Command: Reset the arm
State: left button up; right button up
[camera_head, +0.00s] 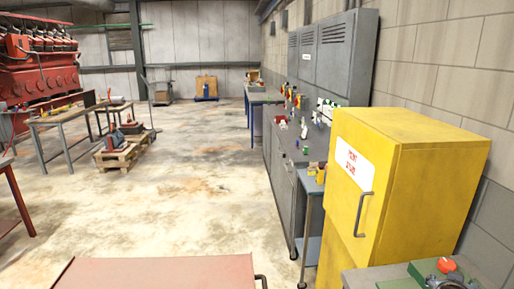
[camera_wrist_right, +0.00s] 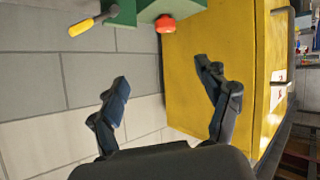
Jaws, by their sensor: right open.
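My right gripper (camera_wrist_right: 163,85) is open and empty in the right wrist view. Its two dark fingers are spread apart, with the grey block wall behind the left finger and a yellow cabinet (camera_wrist_right: 185,100) behind the right one. The same yellow cabinet (camera_head: 420,145) stands at the right in the head view, with a red-lettered white label and a grey handle. Neither gripper shows in the head view. My left gripper is in no view.
A red-topped surface (camera_head: 160,272) is at the bottom centre. A green object with a red knob (camera_head: 446,265) sits on a bench at the lower right; the red knob (camera_wrist_right: 165,23) also shows in the wrist view. Grey lockers (camera_head: 338,50) line the right wall. The middle floor (camera_head: 190,190) is clear.

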jog(key=s+a+f+n+g+y, duration=0.25)
jog(key=s+a+f, duration=0.25)
jog(key=s+a, duration=0.5)
jog(key=s+a+f+n+g+y, duration=0.1)
jog(key=s+a+f+n+y, duration=0.25)
jog(key=s+a, duration=0.6)
jog(key=s+a+f+n+g+y, duration=0.25)
jog(key=s+a+f, duration=0.35)
jog(key=s+a, duration=0.4)
notch_tip(320, 180, down, 31)
jog(key=s+b, duration=0.1)
jog(key=b, duration=0.5)
pick_arm(q)
notch_tip(320, 180, down, 10)
jog(key=b, duration=0.4)
jog(key=shift+s, duration=0.15)
pick_arm(e)
jog(key=s+d+f, duration=0.1)
jog(key=s+f, duration=0.7)
jog(key=f, duration=0.2)
jog(key=s+d+f+g, duration=0.1)
jog(key=s+d+f, duration=0.1)
jog(key=s+f, duration=0.7)
jog(key=shift+d+f+g, duration=0.3)
jog(key=shift+f, duration=0.55)
pick_arm(q)
jog(key=shift+c, duration=0.4)
pick_arm(e)
jog(key=shift+c, duration=0.5)
